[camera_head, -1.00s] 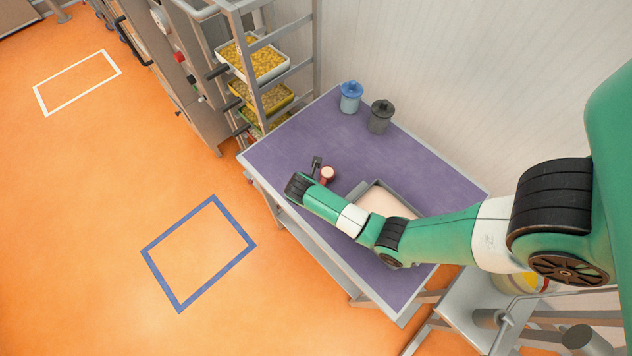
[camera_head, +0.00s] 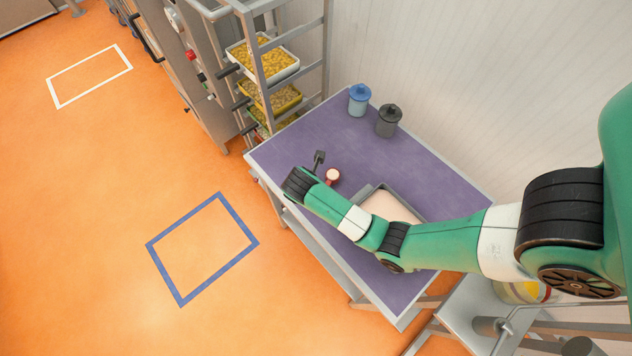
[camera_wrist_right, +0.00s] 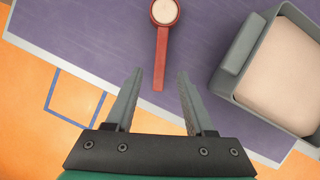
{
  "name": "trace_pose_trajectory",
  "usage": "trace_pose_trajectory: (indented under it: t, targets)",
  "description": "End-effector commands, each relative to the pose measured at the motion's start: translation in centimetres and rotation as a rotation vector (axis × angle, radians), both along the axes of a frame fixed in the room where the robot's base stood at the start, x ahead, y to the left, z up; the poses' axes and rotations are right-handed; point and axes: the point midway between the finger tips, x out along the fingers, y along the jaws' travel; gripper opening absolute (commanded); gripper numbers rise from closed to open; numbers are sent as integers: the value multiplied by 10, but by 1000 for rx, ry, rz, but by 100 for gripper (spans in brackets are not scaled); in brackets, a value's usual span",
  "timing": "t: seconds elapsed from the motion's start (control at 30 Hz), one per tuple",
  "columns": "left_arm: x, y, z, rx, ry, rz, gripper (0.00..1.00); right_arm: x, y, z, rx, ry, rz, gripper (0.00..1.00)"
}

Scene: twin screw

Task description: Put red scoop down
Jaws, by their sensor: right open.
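The red scoop (camera_wrist_right: 162,50) lies on the purple table top, its round cup filled with pale material and its handle pointing toward my right gripper. In the head view the scoop's cup (camera_head: 332,176) shows just beyond the end of my right arm; its handle is hidden there. My right gripper (camera_wrist_right: 158,78) is open, with its two fingers apart on either side of the line of the handle and nothing held between them. In the head view part of this gripper (camera_head: 319,158) shows beside the scoop. My left gripper is not in view.
A grey tray of pale material (camera_wrist_right: 238,62) stands right of the scoop on the purple table (camera_head: 290,150). A blue lidded jar (camera_head: 359,100) and a dark lidded jar (camera_head: 388,121) stand at the back. A rack with yellow-filled trays (camera_head: 264,62) stands behind left.

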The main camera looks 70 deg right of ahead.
Motion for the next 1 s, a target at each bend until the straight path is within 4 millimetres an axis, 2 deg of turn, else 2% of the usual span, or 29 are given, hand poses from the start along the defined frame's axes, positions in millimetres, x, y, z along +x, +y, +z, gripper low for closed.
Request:
trace_pose_trajectory:
  t: [0.03, 0.2, 0.67, 0.77, 0.87, 0.97, 1.0]
  targets:
    - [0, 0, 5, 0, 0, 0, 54, 2, 5, 13, 0, -4, 4, 54]
    - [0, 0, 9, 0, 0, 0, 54, 2, 14, 36, 0, -1, 1, 54]
    - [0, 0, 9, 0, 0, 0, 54, 2, 16, 40, -1, -1, 0, 54]
    - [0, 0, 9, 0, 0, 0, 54, 13, 7, 49, -48, -43, 18, 54]
    - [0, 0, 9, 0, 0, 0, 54, 48, -22, 87, -210, -172, 75, 54]
    - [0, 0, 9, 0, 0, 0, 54, 91, -60, 167, -510, -343, 170, 54]
    - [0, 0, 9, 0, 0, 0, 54, 104, -73, 211, -659, -401, 210, 54]
